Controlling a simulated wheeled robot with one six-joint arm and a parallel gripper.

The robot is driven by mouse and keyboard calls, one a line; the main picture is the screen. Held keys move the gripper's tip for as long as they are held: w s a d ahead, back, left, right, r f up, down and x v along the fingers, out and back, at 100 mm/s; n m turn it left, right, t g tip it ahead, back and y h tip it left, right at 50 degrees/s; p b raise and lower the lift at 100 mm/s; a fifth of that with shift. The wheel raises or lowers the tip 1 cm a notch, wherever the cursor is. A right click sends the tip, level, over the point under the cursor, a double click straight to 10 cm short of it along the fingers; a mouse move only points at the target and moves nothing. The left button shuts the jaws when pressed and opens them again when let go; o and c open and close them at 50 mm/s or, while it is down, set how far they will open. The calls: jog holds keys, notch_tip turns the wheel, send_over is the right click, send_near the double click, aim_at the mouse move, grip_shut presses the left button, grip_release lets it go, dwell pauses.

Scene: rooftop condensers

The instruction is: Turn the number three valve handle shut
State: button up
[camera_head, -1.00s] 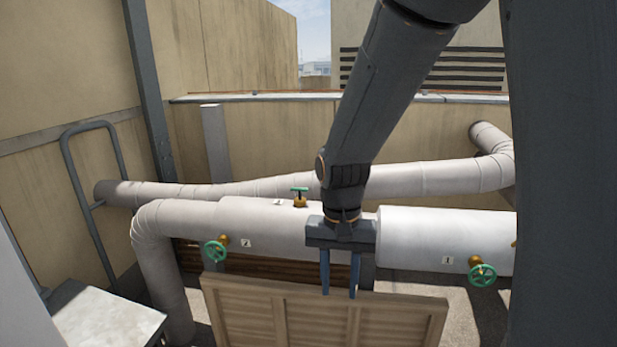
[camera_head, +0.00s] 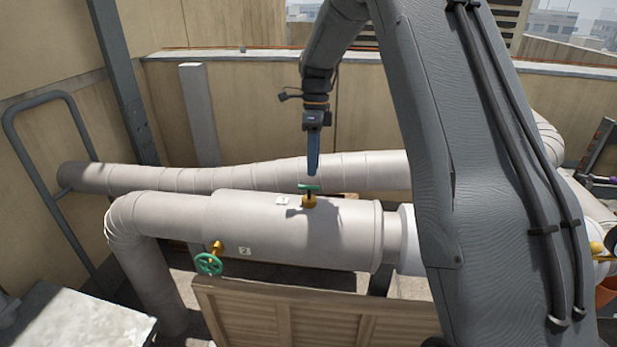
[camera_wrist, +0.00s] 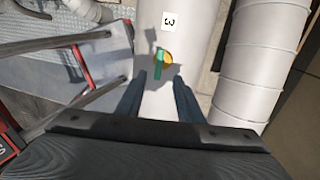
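The number three valve has a green bar handle (camera_head: 309,187) on a brass body (camera_head: 309,201), on top of the wide white pipe (camera_head: 285,232). In the wrist view the green handle (camera_wrist: 159,66) stands beside the brass body, close to the label "3" (camera_wrist: 170,22). My gripper (camera_head: 313,170) points down just above the handle, seen edge-on in the head view. In the wrist view my gripper (camera_wrist: 158,85) is open, its two fingers apart. The handle lies between and slightly beyond their tips, with no clear contact.
A green number two handwheel (camera_head: 208,263) is on the pipe's front side, near its label (camera_head: 244,251). A thinner pipe (camera_head: 250,175) runs behind. A wooden slatted panel (camera_head: 280,315) stands in front. A grey rail (camera_head: 50,180) is at left.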

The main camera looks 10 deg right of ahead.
aim_at(311, 188)
jog(key=f, duration=0.2)
jog(key=a+f+p, duration=0.1)
jog(key=f, duration=0.1)
jog(key=s+f, duration=0.1)
jog(key=f, duration=0.1)
jog(key=shift+a+f+p, duration=0.1)
jog(key=shift+a+p, duration=0.1)
jog(key=shift+p, duration=0.15)
jog(key=shift+s+f, duration=0.15)
jog(key=shift+f, duration=0.65)
grip_shut()
jog(key=shift+d, duration=0.15)
